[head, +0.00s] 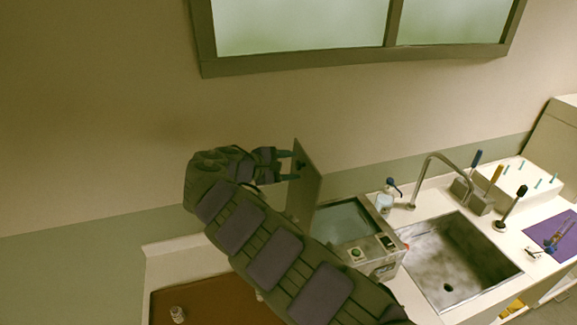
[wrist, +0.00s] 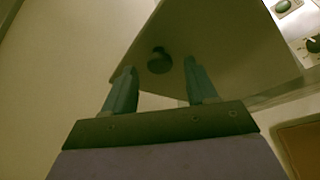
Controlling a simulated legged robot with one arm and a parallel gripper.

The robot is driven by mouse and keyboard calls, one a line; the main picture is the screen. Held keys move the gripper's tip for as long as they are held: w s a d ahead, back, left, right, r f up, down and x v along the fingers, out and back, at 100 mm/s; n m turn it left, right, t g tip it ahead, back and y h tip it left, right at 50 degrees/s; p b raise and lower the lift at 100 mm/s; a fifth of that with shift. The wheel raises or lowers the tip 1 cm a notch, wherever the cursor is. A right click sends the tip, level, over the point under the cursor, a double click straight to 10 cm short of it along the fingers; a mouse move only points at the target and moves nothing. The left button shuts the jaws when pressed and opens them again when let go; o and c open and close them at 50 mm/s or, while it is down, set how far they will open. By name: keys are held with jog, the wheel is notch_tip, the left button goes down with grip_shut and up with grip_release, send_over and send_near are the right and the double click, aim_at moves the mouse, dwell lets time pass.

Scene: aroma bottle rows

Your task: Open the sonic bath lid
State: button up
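The sonic bath (head: 379,262) stands on the counter left of the sink, with its grey tank (head: 345,222) uncovered. Its lid (head: 306,192) stands roughly upright at the tank's left side. The lid fills the upper middle of the wrist view (wrist: 225,45), with a dark round knob (wrist: 160,62) on it. My gripper (head: 287,164) is on the left of the lid, facing the knob. In the wrist view its two fingers (wrist: 160,82) are apart, and the knob shows between and beyond them. I cannot tell whether a fingertip touches the lid.
A sink (head: 455,262) with a tap (head: 425,180) is right of the bath. A brown tray (head: 210,302) holds a small metal item (head: 177,314) at the lower left. The wall is close behind.

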jog(key=shift+d, duration=0.1)
jog(key=shift+s+r, duration=0.1)
jog(key=shift+s+a+r, duration=0.1)
jog(key=shift+s+a, duration=0.1)
jog(key=shift+a, duration=0.05)
jog(key=v, duration=1.6)
jog(key=shift+a+p, duration=0.25)
jog(key=shift+p, duration=0.1)
jog(key=shift+s+r, duration=0.1)
jog(key=shift+s, duration=0.1)
